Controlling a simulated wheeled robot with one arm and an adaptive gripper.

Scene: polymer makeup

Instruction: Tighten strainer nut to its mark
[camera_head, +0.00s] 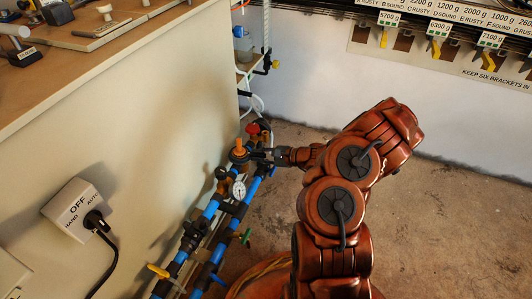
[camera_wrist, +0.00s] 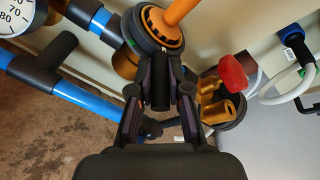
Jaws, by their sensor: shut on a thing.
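In the wrist view, my gripper (camera_wrist: 160,92) has its two dark fingers closed on either side of a short black cylindrical piece (camera_wrist: 159,86). This piece sits just below a round black collar (camera_wrist: 137,35) with an orange notched ring (camera_wrist: 165,37) and an orange stem on top. The collar looks like the strainer nut, but I cannot tell for sure, and its mark is not clearly readable. In the head view, my gripper (camera_head: 268,155) reaches left to the pipework beside the orange-topped fitting (camera_head: 238,151). My fingers partly hide the fitting's near side.
Blue pipes (camera_head: 207,215) with a pressure gauge (camera_head: 238,190) run along the cream cabinet (camera_head: 140,130). A red knob (camera_wrist: 232,72) and brass fittings (camera_wrist: 214,103) stand close right of my fingers. A white hose (camera_wrist: 288,92) hangs farther right. Floor to the right is mostly clear.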

